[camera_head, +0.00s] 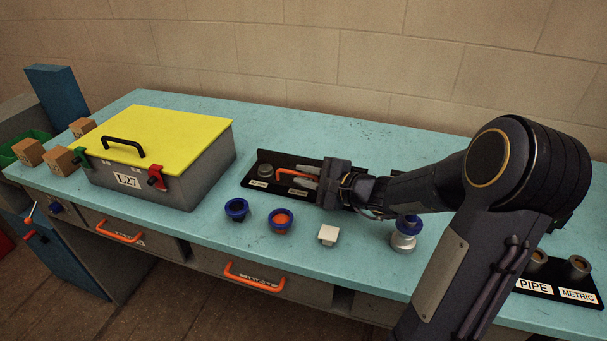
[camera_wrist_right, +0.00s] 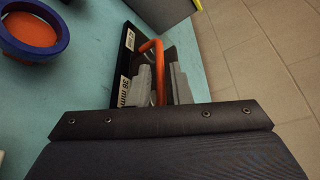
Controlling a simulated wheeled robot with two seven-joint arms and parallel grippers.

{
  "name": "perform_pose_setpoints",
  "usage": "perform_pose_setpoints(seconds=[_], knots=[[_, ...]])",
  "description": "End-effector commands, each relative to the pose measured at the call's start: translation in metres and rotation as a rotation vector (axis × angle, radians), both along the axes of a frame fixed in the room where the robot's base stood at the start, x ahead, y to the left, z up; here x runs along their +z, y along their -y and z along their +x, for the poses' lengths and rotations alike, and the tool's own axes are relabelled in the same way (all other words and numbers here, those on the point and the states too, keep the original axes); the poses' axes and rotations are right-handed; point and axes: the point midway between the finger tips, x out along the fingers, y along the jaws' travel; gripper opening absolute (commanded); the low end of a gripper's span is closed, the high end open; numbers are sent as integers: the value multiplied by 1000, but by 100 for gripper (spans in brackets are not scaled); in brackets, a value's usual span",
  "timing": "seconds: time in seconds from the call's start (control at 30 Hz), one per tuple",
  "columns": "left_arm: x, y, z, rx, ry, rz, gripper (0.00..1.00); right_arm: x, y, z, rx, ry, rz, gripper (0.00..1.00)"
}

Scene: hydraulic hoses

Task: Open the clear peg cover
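A black peg rack (camera_head: 259,184) with white labels lies near the back middle of the bench. A grey round peg (camera_head: 264,170) stands at its left end. An orange handle (camera_head: 291,170) arches over the rack; it also shows in the right wrist view (camera_wrist_right: 158,62). I cannot make out the clear cover's panel itself. My right gripper (camera_head: 306,178) reaches in from the right, low over the rack. In the right wrist view its two grey fingers (camera_wrist_right: 161,80) lie on either side of the handle, apart, with a gap visible. My left gripper is out of view.
A grey box with a yellow lid (camera_head: 166,132) stands left. Blue-rimmed fittings (camera_head: 237,210) (camera_head: 280,220), a white fitting (camera_head: 328,235) and a blue-topped fitting (camera_head: 405,233) stand along the front. A PIPE/METRIC rack (camera_head: 540,290) is at right.

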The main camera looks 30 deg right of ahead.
Motion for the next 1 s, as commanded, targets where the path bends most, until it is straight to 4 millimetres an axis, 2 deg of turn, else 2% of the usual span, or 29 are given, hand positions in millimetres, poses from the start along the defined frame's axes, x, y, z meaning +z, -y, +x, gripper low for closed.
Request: perform_pose_setpoints(seconds=[0.37, 0.5, 0.83, 1.0], knots=[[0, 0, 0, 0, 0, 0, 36, -1, -3, 6, 0, 1, 1, 18], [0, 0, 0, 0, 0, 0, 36, -1, -3, 6, 0, 1, 1, 0], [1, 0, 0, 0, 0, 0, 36, -1, -2, 5, 1, 0, 1, 0], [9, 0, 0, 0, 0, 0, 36, 5, -2, 6, 0, -16, 18, 0]])
